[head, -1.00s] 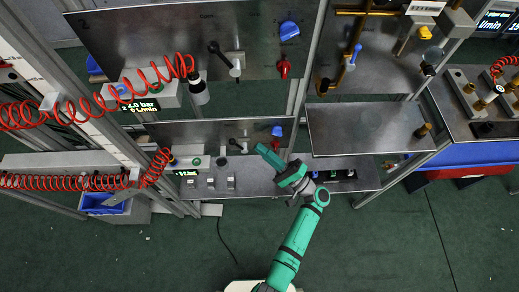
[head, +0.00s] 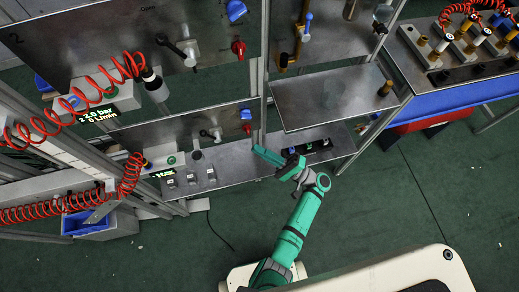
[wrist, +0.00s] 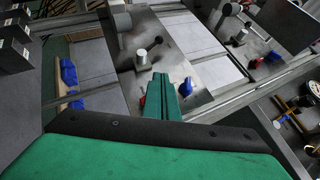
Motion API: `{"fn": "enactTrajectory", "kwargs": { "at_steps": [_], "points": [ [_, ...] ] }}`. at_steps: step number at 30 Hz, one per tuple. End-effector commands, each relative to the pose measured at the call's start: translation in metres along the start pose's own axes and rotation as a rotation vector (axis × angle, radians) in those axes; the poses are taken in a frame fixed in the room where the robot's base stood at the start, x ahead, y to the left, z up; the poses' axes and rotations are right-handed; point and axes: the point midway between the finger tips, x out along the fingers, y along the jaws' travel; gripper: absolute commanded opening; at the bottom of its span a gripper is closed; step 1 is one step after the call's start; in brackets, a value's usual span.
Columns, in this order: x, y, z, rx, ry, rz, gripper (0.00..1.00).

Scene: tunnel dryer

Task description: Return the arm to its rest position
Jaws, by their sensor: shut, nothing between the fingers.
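My arm is green and reaches up from the bottom of the head view toward the lower shelf. My gripper (head: 267,156) is at its end, over the front part of the lower metal shelf (head: 235,168). In the wrist view my gripper (wrist: 178,82) points at the metal panels, with its green fingers close together and nothing visible between them. A red valve handle (wrist: 143,105) shows just left of the fingers there, behind them.
Red coiled hoses (head: 75,205) hang at the left. A metal plate (head: 322,97) juts out right of my gripper. The green floor (head: 400,215) is open at lower right.

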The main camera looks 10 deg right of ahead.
Motion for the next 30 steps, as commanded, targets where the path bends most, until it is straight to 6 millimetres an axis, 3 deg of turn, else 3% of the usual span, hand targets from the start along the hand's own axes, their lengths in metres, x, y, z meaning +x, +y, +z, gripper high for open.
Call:
{"fn": "enactTrajectory", "kwargs": {
  "at_steps": [10, 13, 17, 20, 24, 27, 30],
  "points": [
    [0.0, 0.001, 0.0, 0.0, 0.003, 0.002, 0.0],
    [0.001, 0.013, 0.002, 0.011, 0.026, 0.032, 0.0],
    [0.002, 0.061, 0.01, 0.043, 0.115, 0.159, 0.0],
    [-0.003, 0.113, 0.023, 0.053, 0.213, 0.314, 0.0],
    [-0.023, 0.177, 0.047, 0.015, 0.343, 0.545, 0.0],
    [-0.045, 0.21, 0.067, -0.044, 0.42, 0.703, 0.0],
    [-0.068, 0.231, 0.087, -0.133, 0.484, 0.852, 0.0]
  ]
}}
